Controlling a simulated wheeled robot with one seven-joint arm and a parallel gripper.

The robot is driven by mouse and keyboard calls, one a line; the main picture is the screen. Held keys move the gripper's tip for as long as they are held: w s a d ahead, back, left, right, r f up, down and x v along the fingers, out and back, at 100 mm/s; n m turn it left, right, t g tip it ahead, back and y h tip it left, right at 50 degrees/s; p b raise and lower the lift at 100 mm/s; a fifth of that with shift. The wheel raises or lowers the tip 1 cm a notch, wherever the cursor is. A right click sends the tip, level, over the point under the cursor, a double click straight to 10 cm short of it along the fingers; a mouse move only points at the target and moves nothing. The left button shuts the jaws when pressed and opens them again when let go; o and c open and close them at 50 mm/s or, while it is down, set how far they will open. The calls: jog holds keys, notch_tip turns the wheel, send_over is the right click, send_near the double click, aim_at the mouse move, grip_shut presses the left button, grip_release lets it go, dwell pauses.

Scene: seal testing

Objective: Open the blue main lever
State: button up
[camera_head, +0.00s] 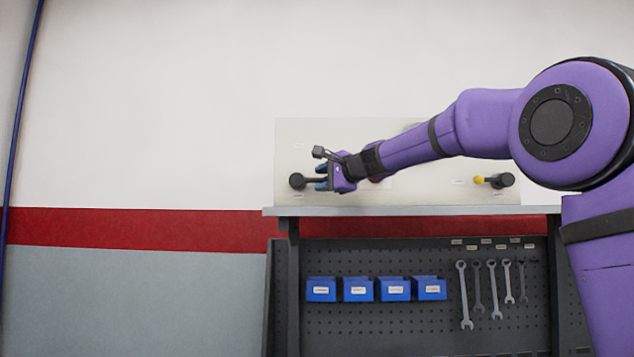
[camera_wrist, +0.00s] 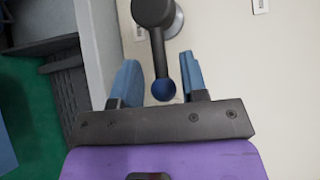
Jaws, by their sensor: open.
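The blue main lever shows in the wrist view as a dark handle with a blue ball tip (camera_wrist: 164,90), on a round black hub fixed to the light panel. In the head view its black hub (camera_head: 297,181) is at the left of the panel, and the handle runs right toward my gripper (camera_head: 322,178). In the wrist view my gripper (camera_wrist: 159,80) is open, with one blue finger on each side of the ball tip. Gaps show between ball and fingers, so it does not look gripped. The head view partly hides the tip behind the gripper.
A yellow-tipped lever (camera_head: 479,180) is at the panel's right. The panel (camera_head: 290,140) stands on a grey shelf (camera_head: 400,211). Below hang blue bins (camera_head: 358,289) and several wrenches (camera_head: 464,297) on a pegboard. My arm covers the panel's middle. Left of the panel is open wall.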

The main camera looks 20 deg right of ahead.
jog(key=shift+x, duration=1.15)
grip_shut()
